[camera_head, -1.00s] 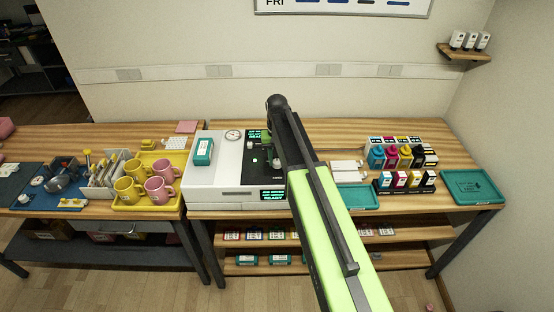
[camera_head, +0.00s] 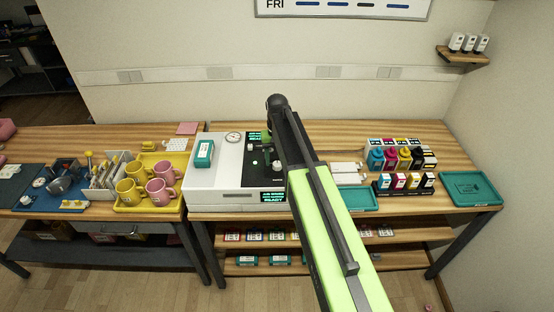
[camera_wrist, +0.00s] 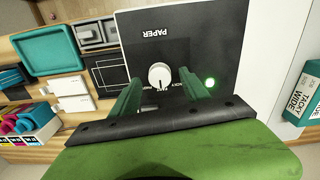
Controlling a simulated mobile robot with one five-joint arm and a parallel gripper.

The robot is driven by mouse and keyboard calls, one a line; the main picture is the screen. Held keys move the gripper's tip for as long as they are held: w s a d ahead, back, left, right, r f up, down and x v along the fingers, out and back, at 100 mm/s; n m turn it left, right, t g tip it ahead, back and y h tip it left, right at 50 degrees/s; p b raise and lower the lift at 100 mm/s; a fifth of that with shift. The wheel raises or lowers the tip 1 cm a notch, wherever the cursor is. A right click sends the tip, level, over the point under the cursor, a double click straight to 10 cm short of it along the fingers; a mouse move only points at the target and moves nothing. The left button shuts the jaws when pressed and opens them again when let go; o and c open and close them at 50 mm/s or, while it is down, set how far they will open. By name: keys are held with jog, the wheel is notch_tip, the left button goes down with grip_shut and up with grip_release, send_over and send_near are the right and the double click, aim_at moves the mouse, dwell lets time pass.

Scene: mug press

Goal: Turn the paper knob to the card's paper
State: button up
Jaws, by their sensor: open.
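The white paper knob (camera_wrist: 160,76) sits on the black panel under the word PAPER, which appears upside down in the wrist view. Small print beside the knob is too small to read surely. My gripper (camera_wrist: 161,86) is open, with one green finger on each side of the knob; I cannot tell whether either touches it. In the head view my arm hides much of the panel. The white press (camera_head: 215,180) stands on the wooden bench with a teal-and-white card (camera_head: 203,153) on its left top.
A green light (camera_wrist: 208,82) glows on the panel beside the knob. Right of the press are a teal tray (camera_head: 357,198), ink bottles (camera_head: 405,157) and another teal tray (camera_head: 472,188). A yellow tray (camera_head: 150,207) with pink and yellow mugs stands to the left.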

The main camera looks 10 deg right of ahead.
notch_tip(320, 180, up, 16)
jog(key=p, duration=1.5)
jog(key=b, duration=0.7)
send_near(278, 166)
jog(key=s+f+b, duration=0.2)
jog(key=s+b, duration=0.1)
jog(key=s+f+b, duration=0.3)
jog(key=b, duration=0.1)
jog(key=shift+s+f, duration=0.2)
jog(key=shift+f, duration=0.15)
jog(key=s+f+b, duration=0.3)
jog(key=s+b, duration=0.1)
jog(key=s, duration=0.7)
jog(key=shift+s+f+n, duration=0.2)
jog(key=shift+f+n, duration=0.1)
jog(key=shift+n, duration=0.1)
